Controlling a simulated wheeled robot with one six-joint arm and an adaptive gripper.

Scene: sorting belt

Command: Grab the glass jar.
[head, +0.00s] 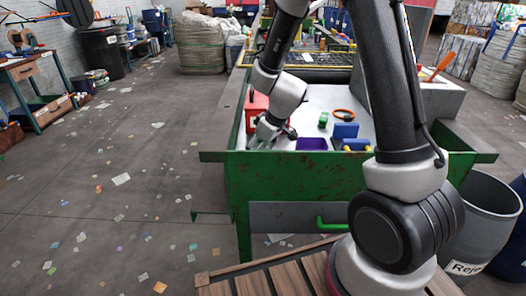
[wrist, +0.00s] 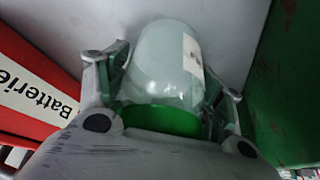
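The glass jar (wrist: 165,55) is pale and see-through, with a green lid (wrist: 160,120) and a white label on its side. In the wrist view it lies between the two fingers of my gripper (wrist: 168,80), lid end towards the palm. The fingers are close against both sides of the jar; whether they press on it is not clear. In the head view my gripper (head: 270,134) is low over the left part of the grey sorting surface, and the jar is mostly hidden by it.
A red box (head: 256,108) stands beside my gripper; its "Batterie" label shows in the wrist view (wrist: 38,85). The green belt wall (wrist: 290,90) is close on the other side. A purple tray (head: 311,144), blue blocks (head: 345,131) and an orange ring (head: 343,113) lie to the right.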

